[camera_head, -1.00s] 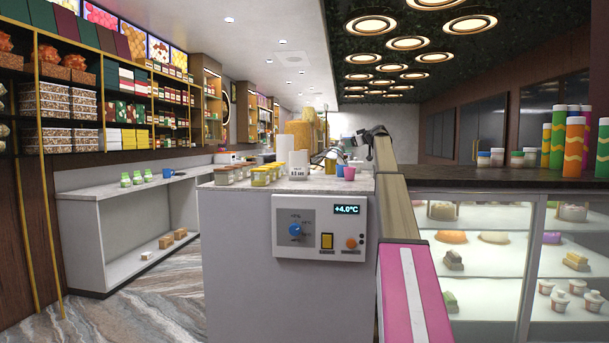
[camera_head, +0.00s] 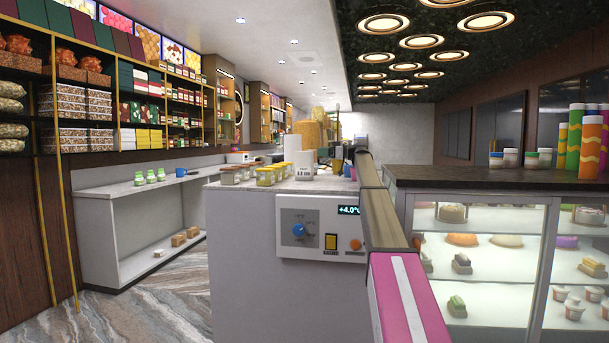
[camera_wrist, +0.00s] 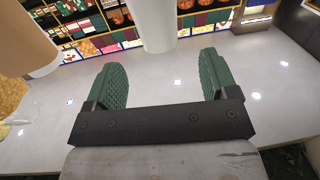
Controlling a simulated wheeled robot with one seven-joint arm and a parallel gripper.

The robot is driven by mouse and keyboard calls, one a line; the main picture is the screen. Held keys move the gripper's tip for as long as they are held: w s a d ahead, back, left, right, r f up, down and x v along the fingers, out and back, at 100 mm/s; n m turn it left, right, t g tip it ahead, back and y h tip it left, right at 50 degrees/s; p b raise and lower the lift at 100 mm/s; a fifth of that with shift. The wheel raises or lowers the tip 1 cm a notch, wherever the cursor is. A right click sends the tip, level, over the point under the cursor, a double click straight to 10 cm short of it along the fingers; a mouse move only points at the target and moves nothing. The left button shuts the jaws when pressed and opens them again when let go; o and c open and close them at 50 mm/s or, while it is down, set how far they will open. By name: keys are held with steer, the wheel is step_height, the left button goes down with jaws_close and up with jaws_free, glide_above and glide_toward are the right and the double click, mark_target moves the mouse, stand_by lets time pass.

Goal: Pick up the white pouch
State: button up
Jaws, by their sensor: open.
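I cannot pick out a white pouch with certainty in either view. A plain white cylinder (camera_wrist: 158,25) shows beyond the pads at the top.
Jars with yellow lids (camera_head: 268,176) stand on the near counter (camera_head: 240,230). A glass display case (camera_head: 480,245) with canisters on top is at right. Green jars (camera_head: 150,176) and a blue mug (camera_head: 181,172) sit on the left counter. Marble floor (camera_head: 150,305) at left is clear.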

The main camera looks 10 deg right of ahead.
glide_above(304, 166)
steer(key=w+d, duration=0.1)
steer(key=w, duration=0.2)
steer(key=shift+s+d+f, duration=0.1)
steer(key=shift+s+d, duration=0.1)
steer(key=shift+s, duration=0.05)
steer(key=c, duration=1.2)
